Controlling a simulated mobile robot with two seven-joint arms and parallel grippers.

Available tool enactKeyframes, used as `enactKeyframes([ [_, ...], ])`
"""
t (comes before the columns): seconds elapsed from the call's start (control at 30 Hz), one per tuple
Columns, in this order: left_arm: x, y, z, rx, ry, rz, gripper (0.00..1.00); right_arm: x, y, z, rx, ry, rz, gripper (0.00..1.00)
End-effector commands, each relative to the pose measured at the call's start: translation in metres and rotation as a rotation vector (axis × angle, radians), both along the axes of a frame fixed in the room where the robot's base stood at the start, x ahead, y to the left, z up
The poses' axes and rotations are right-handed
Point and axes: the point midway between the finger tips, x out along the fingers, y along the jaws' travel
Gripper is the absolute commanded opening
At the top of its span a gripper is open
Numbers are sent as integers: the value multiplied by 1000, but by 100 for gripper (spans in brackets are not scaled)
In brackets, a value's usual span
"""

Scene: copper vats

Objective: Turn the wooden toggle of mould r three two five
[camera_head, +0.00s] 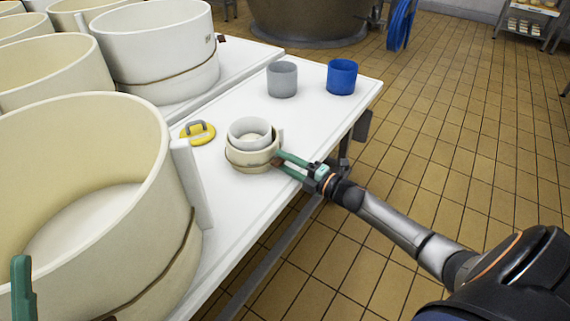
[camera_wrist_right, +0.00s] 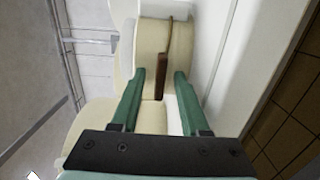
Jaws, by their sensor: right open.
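A small cream mould (camera_head: 235,155) stands on the white table, with a grey cup-like piece (camera_head: 250,128) inside it. A cord runs around it to a brown wooden toggle (camera_head: 276,162) on its right side. My right gripper (camera_head: 279,162) is open at the toggle, its green fingers pointing at the mould. In the right wrist view the toggle (camera_wrist_right: 162,75) lies between the open fingers (camera_wrist_right: 160,80), with the cream mould (camera_wrist_right: 153,42) behind. I cannot read a number on the mould. A green finger of my left gripper (camera_head: 22,285) shows at the lower left edge.
Large cream moulds (camera_head: 85,170) crowd the left side. A yellow disc with a grey handle (camera_head: 198,133) lies left of the small mould. A grey cup (camera_head: 282,79) and a blue cup (camera_head: 341,77) stand behind. The tiled floor (camera_head: 440,140) on the right is clear.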

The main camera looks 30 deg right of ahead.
Motion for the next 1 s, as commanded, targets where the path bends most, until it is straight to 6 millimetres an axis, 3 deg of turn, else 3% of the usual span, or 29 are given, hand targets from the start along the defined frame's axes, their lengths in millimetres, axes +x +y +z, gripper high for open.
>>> enactKeyframes([
  [0.3, 0, 0, 0, -2, 2, -2, 41, 2, 1, 0, 1, 1, 0, 45],
  [0.7, 0, -1, -1, 2, 2, -4, 41, 2, 1, 0, 1, 1, 0, 0],
  [1.0, 0, 0, -1, 2, 0, -3, 41, 2, 1, 0, 1, 1, 0, 0],
])
